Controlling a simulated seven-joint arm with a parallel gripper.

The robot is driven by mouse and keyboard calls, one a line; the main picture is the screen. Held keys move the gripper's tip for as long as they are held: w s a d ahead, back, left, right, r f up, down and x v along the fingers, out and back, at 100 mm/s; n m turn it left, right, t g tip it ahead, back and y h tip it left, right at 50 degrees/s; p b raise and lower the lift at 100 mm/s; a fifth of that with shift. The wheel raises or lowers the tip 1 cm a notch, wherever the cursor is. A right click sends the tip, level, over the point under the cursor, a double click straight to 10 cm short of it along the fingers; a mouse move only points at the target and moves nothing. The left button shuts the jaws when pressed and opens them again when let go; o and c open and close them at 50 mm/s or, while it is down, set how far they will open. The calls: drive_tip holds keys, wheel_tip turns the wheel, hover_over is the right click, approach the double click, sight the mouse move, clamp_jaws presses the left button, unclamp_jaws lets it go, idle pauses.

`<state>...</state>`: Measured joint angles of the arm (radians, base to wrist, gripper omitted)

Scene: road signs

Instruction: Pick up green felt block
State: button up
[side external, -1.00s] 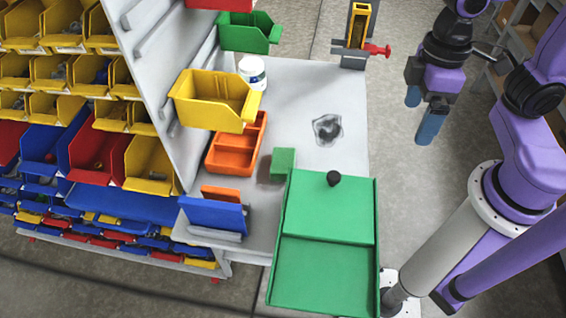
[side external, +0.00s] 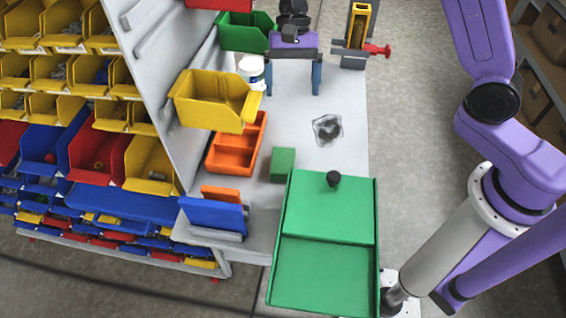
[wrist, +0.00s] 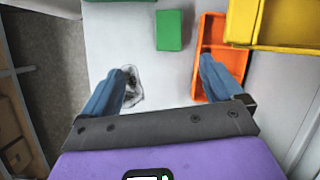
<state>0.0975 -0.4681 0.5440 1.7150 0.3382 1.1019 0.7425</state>
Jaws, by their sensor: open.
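The green felt block (side external: 283,164) stands on the grey worktop, between the orange tray and the green tray in the side external view. In the wrist view the block (wrist: 169,30) is at the top middle, ahead of the fingers. My gripper (side external: 293,92) is over the far part of the worktop, apart from the block. Its two blue fingers are wide apart with nothing between them, as the wrist view (wrist: 166,85) also shows.
A green tray (side external: 325,272) with a black knob (side external: 333,178) fills the near end. An orange tray (side external: 258,132) and a yellow bin (side external: 212,100) are left of the block. A white bottle (side external: 251,72) stands near my gripper.

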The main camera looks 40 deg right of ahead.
drive_tip(key=w+f+m, duration=0.1)
drive_tip(key=w+m, duration=0.1)
hover_over(284, 153)
drive_tip(key=w+d, duration=0.1)
drive_tip(key=shift+y, duration=0.3)
drive_tip(key=f, duration=1.1)
drive_tip(key=shift+w+d+f, duration=0.1)
drive_tip(key=shift+w+f, duration=0.1)
drive_tip(key=shift+x, duration=2.75)
drive_tip(key=shift+w+d+f, duration=0.1)
drive_tip(key=shift+w+d, duration=0.05)
drive_tip(key=shift+w, duration=0.05)
drive_tip(key=c, duration=1.1)
